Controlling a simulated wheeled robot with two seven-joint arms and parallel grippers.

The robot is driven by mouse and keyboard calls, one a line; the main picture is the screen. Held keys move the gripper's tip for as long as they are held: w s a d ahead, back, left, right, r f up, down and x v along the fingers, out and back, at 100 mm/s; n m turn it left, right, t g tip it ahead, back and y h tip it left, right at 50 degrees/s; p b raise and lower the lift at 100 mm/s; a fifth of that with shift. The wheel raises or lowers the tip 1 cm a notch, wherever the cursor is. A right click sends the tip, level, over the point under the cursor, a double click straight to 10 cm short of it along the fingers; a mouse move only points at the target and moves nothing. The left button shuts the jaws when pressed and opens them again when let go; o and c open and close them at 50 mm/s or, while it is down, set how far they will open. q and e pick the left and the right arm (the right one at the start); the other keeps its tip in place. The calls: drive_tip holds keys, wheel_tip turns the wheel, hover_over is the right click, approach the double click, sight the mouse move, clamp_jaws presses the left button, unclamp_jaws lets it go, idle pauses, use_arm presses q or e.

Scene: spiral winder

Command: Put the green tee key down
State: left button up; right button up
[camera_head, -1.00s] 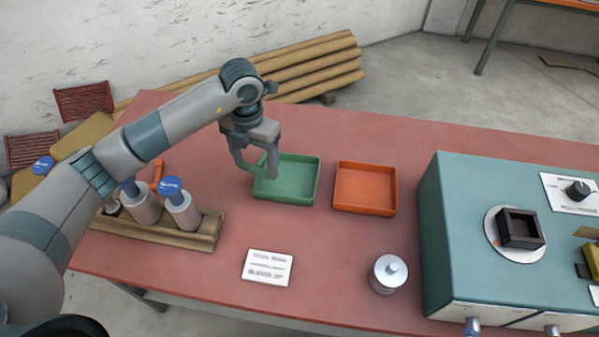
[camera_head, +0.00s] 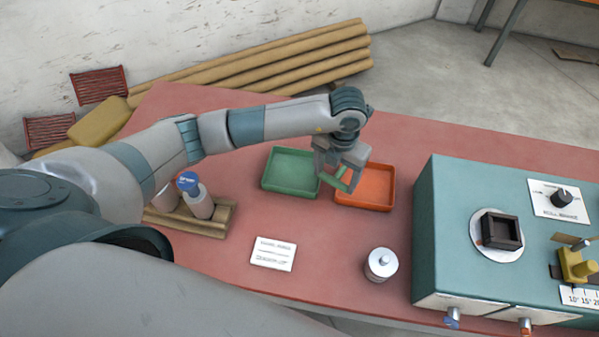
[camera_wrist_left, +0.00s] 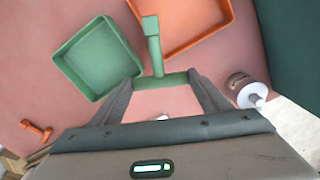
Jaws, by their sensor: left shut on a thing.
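My left gripper (camera_head: 341,175) is shut on the green tee key (camera_head: 335,182) and holds it over the gap between the two trays, near the left side of the orange tray (camera_head: 378,194). In the left wrist view the key's crossbar (camera_wrist_left: 160,80) lies between my fingers and its stem (camera_wrist_left: 152,44) points away, toward the gap. The green tray (camera_head: 289,172) is just left of the gripper and looks empty. The orange tray is partly hidden by the gripper. An orange tee key (camera_wrist_left: 37,131) lies at the left in the left wrist view. My right gripper is out of view.
A wooden rack (camera_head: 190,224) with bottles (camera_head: 199,204) stands at the left. A white card (camera_head: 273,253) and a lidded metal pot (camera_head: 381,264) are in front of the trays. The teal machine (camera_head: 434,232) blocks the right side. Red table is clear between them.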

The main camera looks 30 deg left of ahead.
use_arm(q)
drive_tip(key=shift+a+f, duration=0.1)
drive_tip(key=b, duration=0.4)
hover_over(296, 185)
drive_tip(key=f, duration=0.6)
drive_tip(key=shift+d+f, duration=0.3)
drive_tip(key=shift+d, duration=0.1)
drive_tip(key=shift+a+f, duration=0.1)
drive_tip(key=shift+a, duration=0.3)
drive_tip(key=shift+f+b, duration=1.2)
drive_tip(key=shift+f, duration=0.85)
drive_tip(key=o, duration=0.7)
drive_tip(key=shift+f, duration=0.15)
drive_tip(key=shift+o, duration=0.7)
